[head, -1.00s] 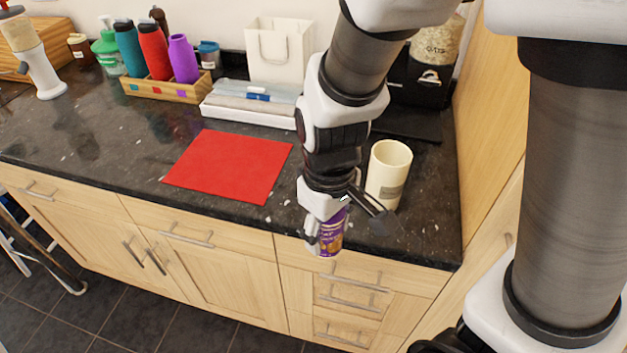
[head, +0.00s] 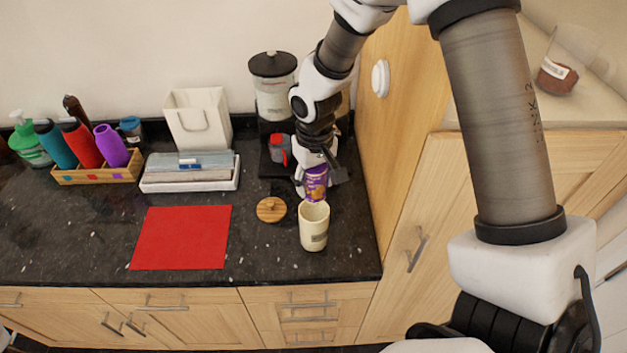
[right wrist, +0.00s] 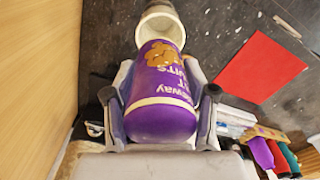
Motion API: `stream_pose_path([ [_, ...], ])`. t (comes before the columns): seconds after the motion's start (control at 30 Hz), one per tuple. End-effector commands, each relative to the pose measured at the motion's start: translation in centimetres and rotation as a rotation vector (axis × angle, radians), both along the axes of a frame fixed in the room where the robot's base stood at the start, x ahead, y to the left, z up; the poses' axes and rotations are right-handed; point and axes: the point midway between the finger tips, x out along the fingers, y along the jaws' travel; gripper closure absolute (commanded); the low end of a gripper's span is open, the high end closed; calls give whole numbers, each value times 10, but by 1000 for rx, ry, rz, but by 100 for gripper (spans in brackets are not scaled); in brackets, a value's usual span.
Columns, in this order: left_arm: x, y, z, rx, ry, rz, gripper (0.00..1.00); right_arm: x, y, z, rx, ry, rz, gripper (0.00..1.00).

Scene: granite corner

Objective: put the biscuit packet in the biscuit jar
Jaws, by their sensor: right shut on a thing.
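A purple biscuit packet (head: 316,182) is held in my right gripper (head: 316,172), behind and a little above the cream biscuit jar (head: 314,232) in the head view. In the right wrist view the purple packet (right wrist: 164,90) sits between the two fingers, and the jar's open mouth (right wrist: 160,25) shows beyond the packet's far end. The jar stands upright and open on the dark counter. A round wooden lid (head: 271,209) lies to its left. Whether the packet touches the jar's rim cannot be told. My left gripper is not in view.
A red mat (head: 181,238) lies left of the lid. A wooden cabinet side (head: 385,150) bounds the counter on the right.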

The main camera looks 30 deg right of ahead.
Motion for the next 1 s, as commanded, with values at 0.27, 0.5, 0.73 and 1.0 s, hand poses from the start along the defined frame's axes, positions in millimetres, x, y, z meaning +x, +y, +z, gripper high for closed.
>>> stream_pose_path([
  [0.27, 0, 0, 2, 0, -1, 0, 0, -1, 0, 0, 3, -1, 0, 86],
  [0.5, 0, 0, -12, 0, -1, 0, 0, 0, 0, -20, 3, -2, 1, 86],
  [0.73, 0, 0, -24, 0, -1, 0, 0, -1, 0, -39, 2, -1, 1, 86],
  [1.0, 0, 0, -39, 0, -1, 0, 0, 0, 1, -62, 3, -2, 1, 86],
])
